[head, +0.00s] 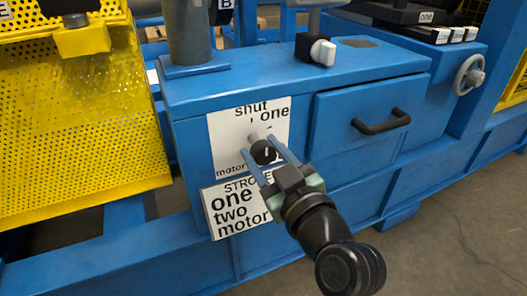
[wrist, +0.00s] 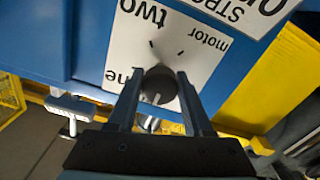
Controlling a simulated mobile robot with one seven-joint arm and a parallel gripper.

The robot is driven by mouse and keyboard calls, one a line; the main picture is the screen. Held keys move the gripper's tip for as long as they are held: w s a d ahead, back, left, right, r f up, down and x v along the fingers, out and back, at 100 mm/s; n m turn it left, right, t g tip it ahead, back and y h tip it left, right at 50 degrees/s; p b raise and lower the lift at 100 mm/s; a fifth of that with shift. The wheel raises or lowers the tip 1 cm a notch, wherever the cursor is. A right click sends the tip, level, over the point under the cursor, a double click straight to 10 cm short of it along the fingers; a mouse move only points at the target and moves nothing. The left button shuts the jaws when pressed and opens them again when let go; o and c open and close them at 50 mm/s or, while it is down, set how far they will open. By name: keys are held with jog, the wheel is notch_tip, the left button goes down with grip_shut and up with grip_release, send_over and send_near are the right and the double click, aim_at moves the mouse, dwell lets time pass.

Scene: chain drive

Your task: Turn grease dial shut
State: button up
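The grease dial is a round black knob (head: 264,151) with a pale mark on its face, set on a white label plate (head: 227,125) on the blue cabinet's front. The plate reads "shut" at top, "one" at upper right and "motor" at lower left. In the wrist view the dial (wrist: 158,86) sits between the fingertips, and "two" and "motor" show upside down. My gripper (head: 257,143) has its fingers apart, one either side of the dial; in the wrist view its fingertips (wrist: 159,75) are beside the dial's edges. I cannot make out firm contact.
A second label plate (head: 237,208) is just below. A drawer with a black handle (head: 381,121) is to the right. A yellow perforated guard (head: 80,130) stands to the left. A black-and-white switch (head: 316,49) is on the cabinet top, and a handwheel (head: 469,75) is farther right.

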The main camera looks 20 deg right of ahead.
jog(key=o, duration=0.4)
jog(key=shift+c, duration=0.2)
jog(key=s+p, duration=0.4)
jog(key=s, duration=0.9)
jog(key=shift+d, duration=0.25)
jog(key=w+a+r+m+t+p, duration=0.15)
jog(key=a+r+p, duration=0.35)
jog(key=r, duration=0.9)
jog(key=w+a+r+t+p, duration=0.25)
jog(key=r+p, duration=0.35)
jog(key=r, duration=0.9)
jog(key=w+a+r+t+p, duration=0.2)
jog(key=a+r+p, duration=0.35)
jog(key=r, duration=0.85)
jog(key=s+a+r+m+t+p, duration=0.1)
jog(key=s+a+r+t+p, duration=0.15)
jog(key=r, duration=0.55)
jog(key=s+a+r+m+t+p, duration=0.15)
jog(key=s+r+p, duration=0.25)
jog(key=r, duration=0.5)
notch_tip(320, 180, up, 35)
jog(key=w+p, duration=0.1)
jog(key=p, duration=3.4)
jog(key=shift+g+h+p, duration=0.3)
jog(key=shift+p, duration=0.1)
